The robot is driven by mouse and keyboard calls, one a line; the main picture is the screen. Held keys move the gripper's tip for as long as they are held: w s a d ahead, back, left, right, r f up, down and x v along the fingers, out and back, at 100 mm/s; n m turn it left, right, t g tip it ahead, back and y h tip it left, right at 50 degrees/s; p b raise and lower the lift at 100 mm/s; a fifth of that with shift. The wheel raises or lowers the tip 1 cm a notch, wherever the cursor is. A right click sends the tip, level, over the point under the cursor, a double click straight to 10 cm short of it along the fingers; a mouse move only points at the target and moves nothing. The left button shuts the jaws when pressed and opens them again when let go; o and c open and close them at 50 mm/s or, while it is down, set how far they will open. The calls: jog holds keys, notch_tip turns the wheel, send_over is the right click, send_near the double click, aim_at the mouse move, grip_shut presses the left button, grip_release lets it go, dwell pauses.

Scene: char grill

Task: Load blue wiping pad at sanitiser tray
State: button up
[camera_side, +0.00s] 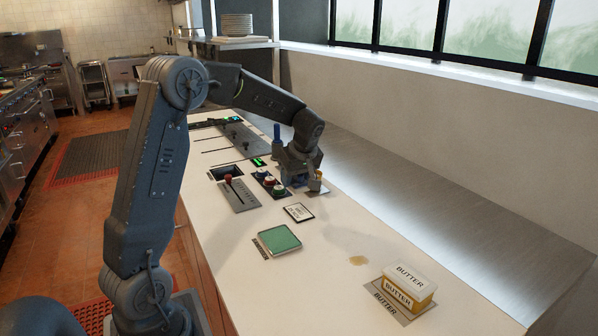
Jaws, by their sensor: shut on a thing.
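My gripper (300,176) points down low over the counter, beside the control panel. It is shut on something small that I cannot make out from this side. A shallow pale tray (263,248) with a flat green surface lies on the counter, nearer the camera than my gripper and apart from it. A dark label strip lies along its left edge.
A butter tub (409,284) stands on a labelled mat at front right. A brownish spill (358,260) lies left of it. A printed card (298,212), a slider panel (239,195) and knobs (267,180) lie nearby. A small tan-topped item (316,182) stands right of my gripper.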

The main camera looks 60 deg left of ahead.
send_over(276, 235)
jog(key=d, duration=0.1)
notch_tip(276, 235, down, 3)
jog(key=shift+d+f, duration=0.15)
jog(key=shift+f, duration=2.6)
jog(key=shift+f, duration=0.6)
jog(key=shift+r, duration=0.1)
notch_tip(276, 235, up, 7)
dwell(0.6)
jog(key=shift+w, duration=0.1)
dwell(0.3)
jog(key=w+d+m+t+h, duration=0.3)
jog(key=w+d+m+t, duration=0.1)
jog(key=w+d+m, duration=0.8)
jog(key=d+m, duration=0.2)
jog(key=shift+d+r+m, duration=0.3)
jog(key=shift+r, duration=0.1)
